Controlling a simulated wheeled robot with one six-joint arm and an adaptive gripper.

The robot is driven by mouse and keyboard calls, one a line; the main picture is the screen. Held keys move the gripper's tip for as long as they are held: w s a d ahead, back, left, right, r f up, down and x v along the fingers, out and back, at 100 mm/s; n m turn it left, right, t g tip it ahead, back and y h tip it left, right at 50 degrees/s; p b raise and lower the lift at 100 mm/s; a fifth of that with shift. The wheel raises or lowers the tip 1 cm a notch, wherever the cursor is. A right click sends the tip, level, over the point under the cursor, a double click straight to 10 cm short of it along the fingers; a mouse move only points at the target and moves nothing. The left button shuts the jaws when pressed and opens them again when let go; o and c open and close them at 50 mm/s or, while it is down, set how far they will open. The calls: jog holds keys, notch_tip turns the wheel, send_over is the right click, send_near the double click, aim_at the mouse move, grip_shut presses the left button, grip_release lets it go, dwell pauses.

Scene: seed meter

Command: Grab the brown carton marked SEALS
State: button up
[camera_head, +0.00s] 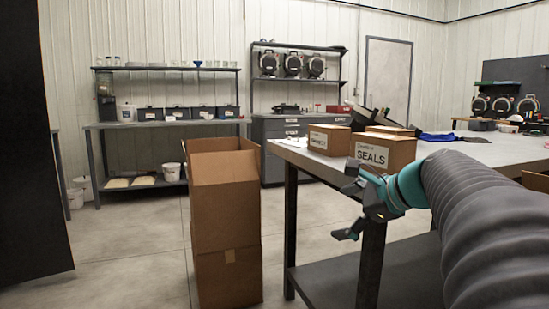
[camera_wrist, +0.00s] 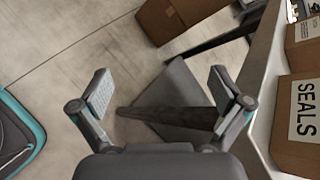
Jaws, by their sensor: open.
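The brown carton marked SEALS (camera_head: 384,152) stands on the near end of the workbench in the head view, its white label facing me. It also shows at the right edge of the wrist view (camera_wrist: 300,140), partly cut off by the frame. My gripper (camera_head: 352,209) is open and empty, in front of the bench edge and lower than the carton. In the wrist view my two fingers (camera_wrist: 160,90) are spread apart over the floor and a bench leg, left of the carton and not touching it.
Another labelled carton (camera_head: 329,139) stands on the workbench (camera_head: 305,156) left of the SEALS carton. A tall open cardboard box (camera_head: 226,205) stands on the floor left of the bench. A lower bench shelf (camera_head: 335,284) lies below. Floor at left is mostly clear.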

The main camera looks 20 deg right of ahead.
jog(key=w+d+r+m+t, duration=0.1)
jog(key=d+r+m+t, duration=0.15)
jog(key=d, duration=0.25)
jog(key=w+d+r+m+t, duration=0.1)
jog(key=d+r+m, duration=0.15)
jog(key=d, duration=0.35)
jog(key=m+t+h+b, duration=0.1)
jog(key=m+t+b, duration=0.1)
jog(key=m+t, duration=0.3)
send_near(381, 153)
jog(key=s+d+r+m+g, duration=0.1)
jog(key=s+d+r, duration=0.2)
jog(key=d, duration=0.1)
jog(key=w, duration=0.4)
jog(key=w+a, duration=0.1)
jog(key=w, duration=0.8)
jog(key=shift+w+a+r+b, duration=0.15)
jog(key=shift+a+r+b, duration=0.15)
jog(key=shift+a+r, duration=0.1)
jog(key=c, duration=1.4)
